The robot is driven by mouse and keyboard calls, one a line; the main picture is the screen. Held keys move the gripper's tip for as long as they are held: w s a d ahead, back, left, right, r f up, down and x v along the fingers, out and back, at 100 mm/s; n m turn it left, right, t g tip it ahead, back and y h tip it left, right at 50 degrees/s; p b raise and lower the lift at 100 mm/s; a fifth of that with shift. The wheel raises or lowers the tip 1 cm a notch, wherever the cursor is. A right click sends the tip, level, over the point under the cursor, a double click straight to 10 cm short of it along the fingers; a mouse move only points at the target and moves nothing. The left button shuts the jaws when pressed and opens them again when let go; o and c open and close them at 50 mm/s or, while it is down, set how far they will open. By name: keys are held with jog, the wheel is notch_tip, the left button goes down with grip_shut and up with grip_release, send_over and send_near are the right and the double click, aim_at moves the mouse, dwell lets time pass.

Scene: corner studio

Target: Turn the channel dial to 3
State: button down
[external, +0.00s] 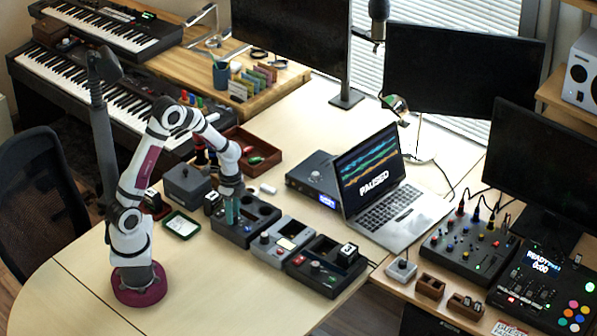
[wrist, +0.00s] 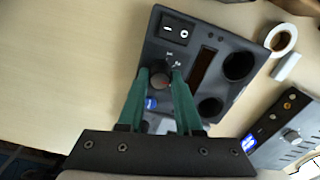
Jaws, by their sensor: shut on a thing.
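A dark control box (wrist: 222,42) stands on the pale desk, and it also shows in the external view (external: 262,229). On it is a round dial (wrist: 160,81) with small pale marks around it, too small to read surely. My gripper (wrist: 160,72) has its green fingers on either side of the dial, shut on it. In the external view my gripper (external: 230,212) points down at the left part of the box, and the dial is hidden there. The dial's pointer and setting cannot be made out.
The laptop (external: 392,190) reads PAUSED.

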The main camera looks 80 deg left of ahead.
jog(key=c, duration=0.6)
grip_release()
notch_tip(320, 180, up, 16)
jog(key=shift+f, duration=0.1)
jog(key=shift+d, duration=0.1)
jog(key=shift+n+y, duration=0.5)
jog(key=shift+y, duration=0.4)
jog(key=s+d, duration=1.6)
jog(key=shift+s+d+f, duration=0.3)
jog(key=shift+f, duration=0.05)
